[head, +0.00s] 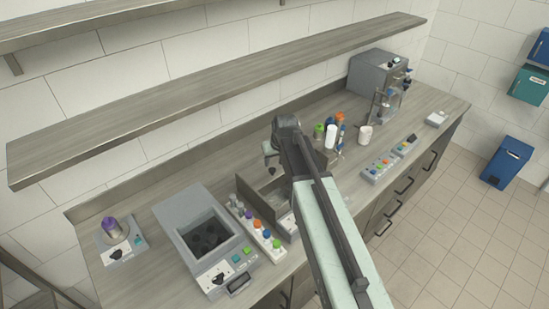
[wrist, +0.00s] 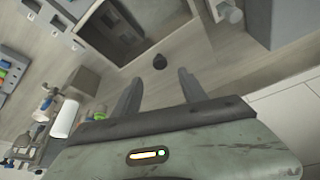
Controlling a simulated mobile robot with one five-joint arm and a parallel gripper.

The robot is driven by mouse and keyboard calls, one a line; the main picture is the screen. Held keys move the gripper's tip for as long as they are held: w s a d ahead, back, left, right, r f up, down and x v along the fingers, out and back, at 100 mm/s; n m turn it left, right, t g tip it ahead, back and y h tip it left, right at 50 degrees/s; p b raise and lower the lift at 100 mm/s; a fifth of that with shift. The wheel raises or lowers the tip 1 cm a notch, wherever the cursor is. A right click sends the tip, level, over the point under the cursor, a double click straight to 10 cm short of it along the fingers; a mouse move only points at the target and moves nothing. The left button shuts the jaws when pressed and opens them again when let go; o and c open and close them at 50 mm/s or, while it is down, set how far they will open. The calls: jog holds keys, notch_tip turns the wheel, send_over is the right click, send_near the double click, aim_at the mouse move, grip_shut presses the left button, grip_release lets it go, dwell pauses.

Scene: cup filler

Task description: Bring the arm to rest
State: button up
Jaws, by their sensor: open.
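My arm reaches from the bottom of the head view up over the middle of the counter (head: 330,180), with its dark joint above the bench. In the wrist view my gripper (wrist: 158,82) shows two dark fingers spread apart with nothing between them. A small dark round knob (wrist: 159,62) lies just beyond the fingertips. A grey open-topped box (wrist: 165,30) is further up in that view. In the head view the arm hides part of the counter and what is behind it, and I cannot make out the fingers clearly.
A grey bath unit (head: 185,222) and a rack of coloured caps (head: 256,232) stand left of my arm. A white cup (head: 364,136), a white bottle (head: 330,136) and a grey machine (head: 372,76) stand to the right. A long shelf (head: 220,85) runs above the counter.

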jog(key=shift+f, duration=0.15)
jog(key=s+d+f+m+g+b, duration=0.1)
jog(key=s+d+f+b, duration=0.2)
jog(key=s, duration=0.4)
jog(key=s+d+f+m+g+b, duration=0.1)
jog(key=s+d+f+g+b, duration=0.1)
jog(key=s+f, duration=0.3)
jog(key=s+d+f+g+h+b, duration=0.1)
jog(key=s+d+f+b, duration=0.2)
jog(key=s, duration=0.6)
jog(key=shift+d+f+m+b, duration=0.4)
jog(key=shift+d+b, duration=0.45)
jog(key=shift+b, duration=0.25)
jog(key=shift+w, duration=0.1)
